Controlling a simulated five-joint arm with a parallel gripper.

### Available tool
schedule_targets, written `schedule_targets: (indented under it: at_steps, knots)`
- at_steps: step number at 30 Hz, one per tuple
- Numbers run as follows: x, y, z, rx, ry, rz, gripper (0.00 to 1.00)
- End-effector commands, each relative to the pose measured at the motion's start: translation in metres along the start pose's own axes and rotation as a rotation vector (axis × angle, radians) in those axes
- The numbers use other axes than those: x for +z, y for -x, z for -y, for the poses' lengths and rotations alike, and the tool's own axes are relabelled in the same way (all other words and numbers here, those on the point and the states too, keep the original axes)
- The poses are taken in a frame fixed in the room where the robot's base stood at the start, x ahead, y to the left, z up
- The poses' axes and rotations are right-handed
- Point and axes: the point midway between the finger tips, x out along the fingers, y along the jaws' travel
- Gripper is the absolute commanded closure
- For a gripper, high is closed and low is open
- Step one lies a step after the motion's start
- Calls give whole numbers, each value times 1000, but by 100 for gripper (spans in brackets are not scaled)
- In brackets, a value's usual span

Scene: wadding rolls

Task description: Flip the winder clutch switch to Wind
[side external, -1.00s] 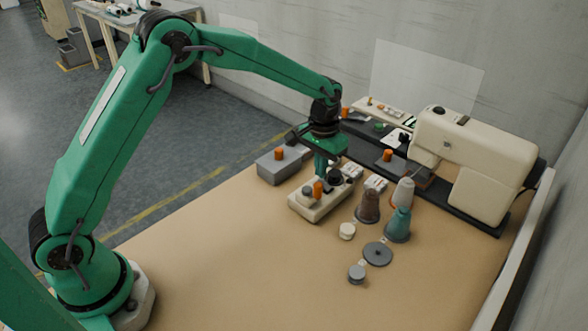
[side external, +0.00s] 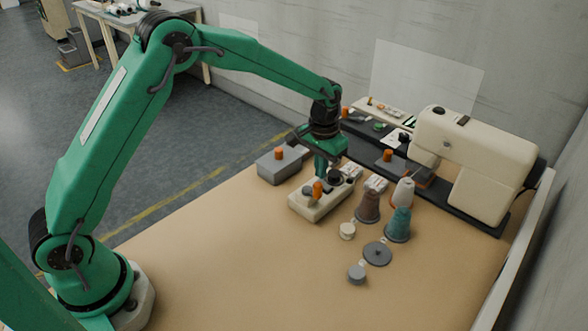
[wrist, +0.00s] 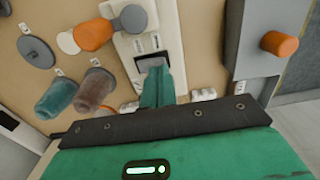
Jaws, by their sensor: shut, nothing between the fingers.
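The cream winder unit (side external: 318,207) stands on the tan table, with an orange knob and grey round parts on top. In the wrist view, the unit (wrist: 176,38) runs up from the fingertips. A small grey rocker-like part (wrist: 151,62), which looks like the clutch switch, is set in its top. My gripper (wrist: 158,74) is shut and empty, its green fingertips right at this part's near edge. I cannot tell whether they touch it, and they partly cover it. The switch's setting and the small labels are unreadable. In the side view, my gripper (side external: 326,174) is low over the unit's far end.
A grey box (side external: 280,166) with an orange knob stands left of the unit. Brown (side external: 368,206), teal (side external: 398,224) and white (side external: 404,191) thread cones stand to the right. A cream sewing machine (side external: 466,160) is behind them. The front of the table is clear.

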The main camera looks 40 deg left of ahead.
Motion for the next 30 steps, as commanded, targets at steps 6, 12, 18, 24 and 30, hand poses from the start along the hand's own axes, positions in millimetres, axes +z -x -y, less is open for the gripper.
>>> schedule_targets:
  at_steps: [6, 12, 18, 24, 30]
  knots:
    - [0, -3, 0, 0, 0, 1, 100]
    - [0, -5, 0, 0, 0, 1, 100]
    - [0, -7, 0, 0, 0, 1, 100]
    - [0, -9, 0, 0, 0, 1, 100]
    - [0, -11, 0, 0, 0, 1, 100]
